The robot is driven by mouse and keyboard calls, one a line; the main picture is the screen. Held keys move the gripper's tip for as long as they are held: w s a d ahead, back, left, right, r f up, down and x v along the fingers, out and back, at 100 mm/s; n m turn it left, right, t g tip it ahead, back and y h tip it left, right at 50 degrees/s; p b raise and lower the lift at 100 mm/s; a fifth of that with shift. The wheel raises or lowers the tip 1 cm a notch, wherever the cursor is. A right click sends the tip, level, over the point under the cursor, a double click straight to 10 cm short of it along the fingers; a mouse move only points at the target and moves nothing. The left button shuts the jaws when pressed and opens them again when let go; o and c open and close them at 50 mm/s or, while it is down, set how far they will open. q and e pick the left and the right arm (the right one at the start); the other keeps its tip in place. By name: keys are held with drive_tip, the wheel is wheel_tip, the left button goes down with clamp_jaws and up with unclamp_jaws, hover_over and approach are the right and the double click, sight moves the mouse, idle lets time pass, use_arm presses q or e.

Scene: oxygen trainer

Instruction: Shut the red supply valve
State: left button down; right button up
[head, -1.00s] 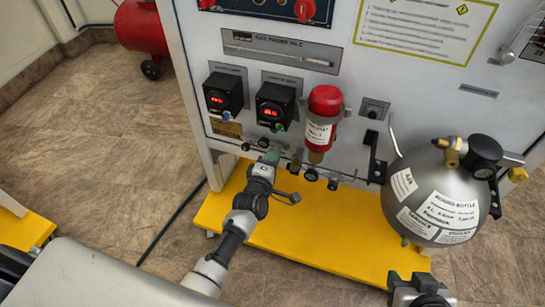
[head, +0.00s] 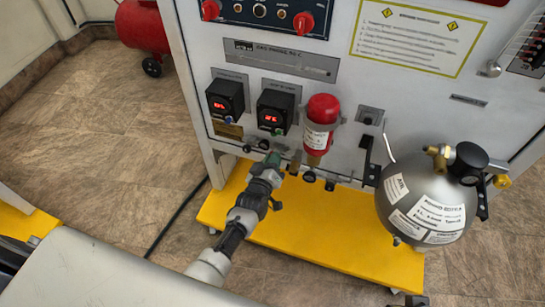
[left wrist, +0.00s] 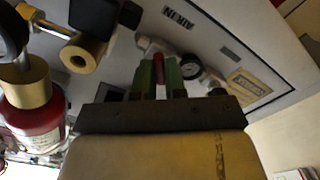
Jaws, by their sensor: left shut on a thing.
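The red supply valve's red handle (left wrist: 158,75) shows in the left wrist view as a narrow upright piece between my green fingertips. My left gripper (left wrist: 159,76) is shut on it, with one finger on each side. In the head view my left gripper (head: 272,158) is at the lower front of the white panel (head: 345,95), below the two black displays. There the gripper hides the valve handle, and its exact turn angle cannot be told.
A red-topped filter (head: 321,122) hangs just right of my left gripper. A grey bottle (head: 426,200) with brass fittings stands farther right. The yellow base (head: 310,238) lies below the panel. A small round gauge (left wrist: 190,67) is close beside my fingers. The floor at left is mostly clear.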

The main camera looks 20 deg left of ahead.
use_arm(q)
drive_tip(key=shift+f+m+p, duration=0.1)
drive_tip(key=shift+m+p, duration=0.55)
drive_tip(key=shift+m, duration=2.95)
use_arm(e)
drive_tip(key=shift+s+x, duration=0.2)
drive_tip(key=shift+x, duration=2.6)
drive_tip(key=shift+a+f, duration=0.1)
use_arm(q)
drive_tip(key=c, duration=1.2)
unclamp_jaws()
drive_tip(key=shift+s, duration=0.1)
drive_tip(key=s+p, duration=0.2)
drive_tip(key=s, duration=0.8)
drive_tip(key=shift+s+a+p, duration=0.15)
drive_tip(key=shift+s+p, duration=0.15)
drive_tip(key=shift+s, duration=0.05)
use_arm(e)
wheel_tip(320, 180, down, 9)
drive_tip(key=shift+s+g, duration=0.4)
